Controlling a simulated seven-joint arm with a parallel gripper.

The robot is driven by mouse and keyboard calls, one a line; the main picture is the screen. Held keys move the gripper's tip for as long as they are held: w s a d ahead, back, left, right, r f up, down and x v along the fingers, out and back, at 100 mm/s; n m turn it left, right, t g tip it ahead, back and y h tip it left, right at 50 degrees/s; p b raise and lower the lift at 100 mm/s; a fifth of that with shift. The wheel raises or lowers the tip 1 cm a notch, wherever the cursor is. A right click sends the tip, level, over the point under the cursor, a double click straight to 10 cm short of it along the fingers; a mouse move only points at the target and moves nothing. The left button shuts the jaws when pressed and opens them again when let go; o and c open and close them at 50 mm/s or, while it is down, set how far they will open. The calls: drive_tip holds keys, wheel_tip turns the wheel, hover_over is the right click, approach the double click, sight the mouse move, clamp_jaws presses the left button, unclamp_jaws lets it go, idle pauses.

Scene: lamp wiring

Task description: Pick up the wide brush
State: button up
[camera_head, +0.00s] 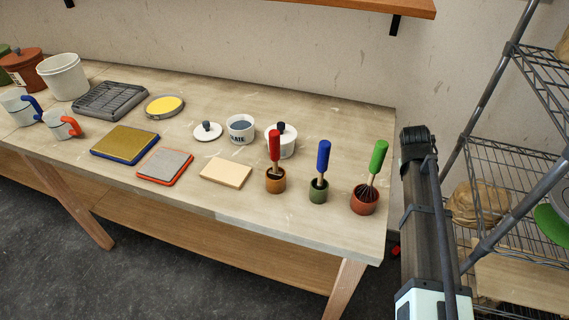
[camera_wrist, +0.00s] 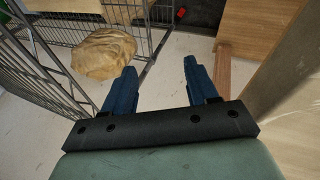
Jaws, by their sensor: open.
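Three upright tools stand in small pots near the right end of the table. One has a red handle (camera_head: 275,145) in an orange-brown pot (camera_head: 275,182). One has a blue handle (camera_head: 323,154) in a green pot (camera_head: 318,194). One has a green handle (camera_head: 378,156) in a red-brown pot (camera_head: 365,203). Their lower ends are partly hidden in the pots, and I cannot tell which is the wide brush. My gripper (camera_wrist: 160,82) is open and empty in the wrist view, with floor and a wire rack beyond its fingers. None of the tools shows there.
The table (camera_head: 240,205) also holds a wooden block (camera_head: 226,172), a white lidded pot (camera_head: 286,143), a white labelled bowl (camera_head: 240,130), trays and mugs. A wire rack (camera_head: 510,130) with a tan sack (camera_head: 478,203) stands right of the table. A shelf (camera_head: 330,6) hangs above.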

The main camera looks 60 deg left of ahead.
drive_tip(key=s+a+r+t+y, duration=0.1)
drive_tip(key=a+r, duration=0.2)
drive_tip(key=r, duration=0.4)
drive_tip(key=s+a+r+t, duration=0.1)
drive_tip(key=a+r, duration=0.2)
drive_tip(key=r, duration=0.4)
wheel_tip(320, 180, up, 15)
drive_tip(key=n+g+y, duration=0.2)
drive_tip(key=g+y, duration=0.2)
hover_over(275, 144)
drive_tip(key=s+d, duration=0.2)
drive_tip(key=d, duration=0.1)
drive_tip(key=shift+a+x, duration=0.15)
drive_tip(key=shift+x, duration=3.15)
drive_tip(key=shift+a+x, duration=0.1)
drive_tip(key=shift+x, duration=3.15)
drive_tip(key=shift+w+r, duration=0.1)
drive_tip(key=c, duration=1.1)
